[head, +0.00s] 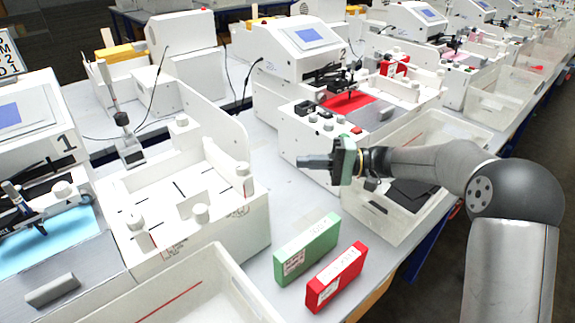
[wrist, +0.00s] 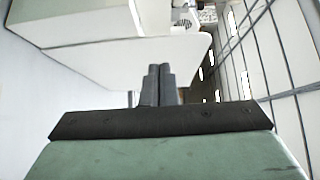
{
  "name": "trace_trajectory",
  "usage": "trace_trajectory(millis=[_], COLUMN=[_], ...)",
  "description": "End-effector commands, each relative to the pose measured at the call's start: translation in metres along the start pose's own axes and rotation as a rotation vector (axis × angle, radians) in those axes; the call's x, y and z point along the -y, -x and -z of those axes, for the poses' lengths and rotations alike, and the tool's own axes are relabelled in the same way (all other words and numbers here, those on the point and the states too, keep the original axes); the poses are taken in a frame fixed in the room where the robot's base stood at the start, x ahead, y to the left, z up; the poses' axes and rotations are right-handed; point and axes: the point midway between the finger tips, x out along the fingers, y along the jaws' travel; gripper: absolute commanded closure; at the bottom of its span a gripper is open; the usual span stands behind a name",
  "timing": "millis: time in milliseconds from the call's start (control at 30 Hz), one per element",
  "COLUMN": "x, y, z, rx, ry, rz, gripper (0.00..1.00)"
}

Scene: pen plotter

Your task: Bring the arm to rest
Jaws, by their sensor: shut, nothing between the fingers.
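My gripper (head: 303,161) is at the centre of the head view, its fingers pointing left. It is held in the air in front of the plotter marked 2 (head: 300,50), near that machine's front right side. In the wrist view the two dark fingers (wrist: 158,85) are together with nothing between them. My grey arm comes in from the right and reaches left over a clear bin.
A green box (head: 307,247) and a red box (head: 337,276) stand on the table below my gripper. A clear bin (head: 432,228) with dark sheets is under my forearm. A white tray fixture (head: 160,195) and plotter 1 (head: 40,130) are left. More plotters line the right.

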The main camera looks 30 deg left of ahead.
Motion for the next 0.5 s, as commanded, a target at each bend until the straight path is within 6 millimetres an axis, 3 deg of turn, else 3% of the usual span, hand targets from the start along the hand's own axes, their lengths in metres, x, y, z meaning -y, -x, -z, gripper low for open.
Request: trace_trajectory(millis=[333,433,500], x=[0.001,0.002,0.001], y=[0.013,0.019,0.028], z=[-0.004,-0.022,-0.046], rx=[0.003,0.006,0.004], ry=[-0.006,-0.035,-0.074], rz=[-0.02,-0.118,-0.243], gripper=[1.0,1.0,1.0])
